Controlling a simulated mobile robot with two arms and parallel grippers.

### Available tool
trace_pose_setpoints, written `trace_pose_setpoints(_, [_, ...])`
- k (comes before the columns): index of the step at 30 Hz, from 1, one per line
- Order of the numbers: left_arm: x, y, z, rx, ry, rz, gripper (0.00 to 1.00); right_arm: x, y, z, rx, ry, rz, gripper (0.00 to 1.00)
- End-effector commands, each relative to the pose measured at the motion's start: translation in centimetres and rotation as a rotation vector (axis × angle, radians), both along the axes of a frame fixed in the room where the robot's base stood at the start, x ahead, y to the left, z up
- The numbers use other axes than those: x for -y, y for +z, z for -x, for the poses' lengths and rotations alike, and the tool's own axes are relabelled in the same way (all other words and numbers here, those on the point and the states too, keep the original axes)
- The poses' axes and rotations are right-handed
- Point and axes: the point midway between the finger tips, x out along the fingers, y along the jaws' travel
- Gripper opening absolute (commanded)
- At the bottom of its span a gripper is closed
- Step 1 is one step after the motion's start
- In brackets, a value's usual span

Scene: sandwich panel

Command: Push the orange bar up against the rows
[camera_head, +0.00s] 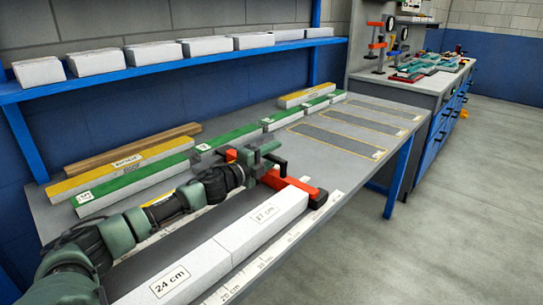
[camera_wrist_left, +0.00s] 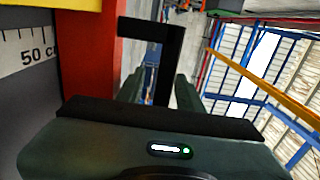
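The orange bar (camera_head: 290,186) lies across the far end of the white row, with a black block at its right end. A black handle (camera_head: 277,160) stands on it and also shows in the left wrist view (camera_wrist_left: 166,75). The white row has blocks marked 24 cm (camera_head: 170,283) and 17 cm (camera_head: 266,213); the 17 cm block reaches the bar. My left gripper (camera_head: 263,150) is at the handle. In the wrist view its fingers (camera_wrist_left: 160,90) stand apart on either side of the handle's post, with a gap on the left. My right gripper is not in view.
Green-topped blocks (camera_head: 140,187) and yellow-topped blocks (camera_head: 120,172) lie in rows toward the wall, beside a wooden strip (camera_head: 133,150). A ruler (camera_head: 265,262) runs along the front edge. Outlined grey areas (camera_head: 340,140) at the far end are bare. A blue shelf (camera_head: 180,68) holds white blocks.

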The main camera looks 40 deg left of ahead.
Motion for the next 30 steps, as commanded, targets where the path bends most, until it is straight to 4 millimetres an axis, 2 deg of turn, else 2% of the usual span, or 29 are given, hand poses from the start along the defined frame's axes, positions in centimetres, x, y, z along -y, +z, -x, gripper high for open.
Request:
trace_pose_setpoints(5, [-0.2,-0.2,1.0,-0.002,0.002,0.000,0.36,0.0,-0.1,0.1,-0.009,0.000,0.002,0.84])
trace_pose_setpoints(9, [-0.2,-0.3,2.6,-0.004,0.000,-0.002,0.36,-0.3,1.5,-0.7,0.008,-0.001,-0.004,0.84])
trace_pose_setpoints(17, [-0.4,-0.3,5.6,-0.005,0.000,-0.001,0.36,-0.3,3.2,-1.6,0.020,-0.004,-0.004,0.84])
trace_pose_setpoints(24, [-0.6,-0.2,7.4,-0.003,0.000,0.001,0.36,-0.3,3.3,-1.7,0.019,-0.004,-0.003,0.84])
trace_pose_setpoints(30, [-0.7,-0.1,7.9,-0.001,0.000,0.000,0.36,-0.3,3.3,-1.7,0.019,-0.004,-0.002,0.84])
